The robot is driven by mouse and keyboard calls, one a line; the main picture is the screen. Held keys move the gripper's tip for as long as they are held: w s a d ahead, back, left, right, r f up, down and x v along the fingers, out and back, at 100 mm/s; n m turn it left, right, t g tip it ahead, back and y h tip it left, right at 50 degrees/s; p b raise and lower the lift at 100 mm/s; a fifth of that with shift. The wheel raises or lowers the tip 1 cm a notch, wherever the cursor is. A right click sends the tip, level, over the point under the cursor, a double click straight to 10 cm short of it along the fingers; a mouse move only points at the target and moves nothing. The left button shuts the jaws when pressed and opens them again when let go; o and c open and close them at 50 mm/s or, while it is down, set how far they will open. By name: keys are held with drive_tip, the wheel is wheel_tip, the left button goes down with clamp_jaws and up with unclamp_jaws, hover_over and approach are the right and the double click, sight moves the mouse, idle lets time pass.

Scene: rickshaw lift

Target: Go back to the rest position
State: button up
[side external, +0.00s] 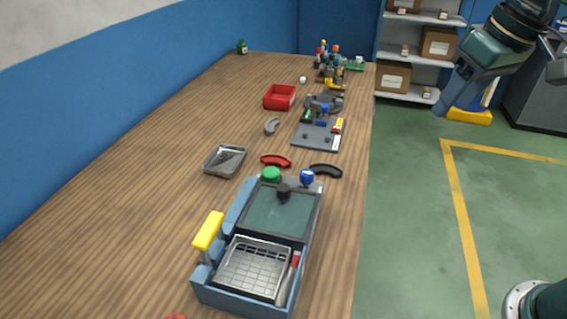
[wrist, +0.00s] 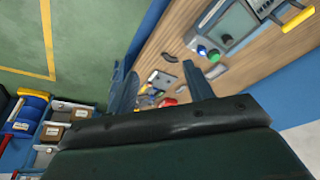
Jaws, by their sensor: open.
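My gripper (side external: 458,92) is up in the air at the top right of the side external view, over the green floor to the right of the table and well clear of it. In the wrist view my gripper (wrist: 160,85) shows its two fingers spread apart, with nothing between them. The wooden table (side external: 130,190) lies to its left in the side external view. My gripper touches nothing that I can see.
On the table stand a blue-grey machine (side external: 245,300) with a yellow handle, a grey tray (side external: 208,168), a red bin (side external: 270,104) and a grey plate (side external: 312,141) with small parts. Shelves (side external: 407,60) with boxes stand behind. The floor (side external: 410,220) right of the table is free.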

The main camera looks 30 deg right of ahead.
drive_tip(key=s+d+f+t, duration=0.1)
drive_tip(key=s+d+f, duration=0.1)
drive_tip(key=s, duration=0.4)
drive_tip(key=s+d+f+t, duration=0.1)
drive_tip(key=s+f, duration=0.1)
drive_tip(key=s, duration=0.4)
drive_tip(key=shift+s+d+f, duration=0.15)
drive_tip(key=shift+d+f, duration=0.25)
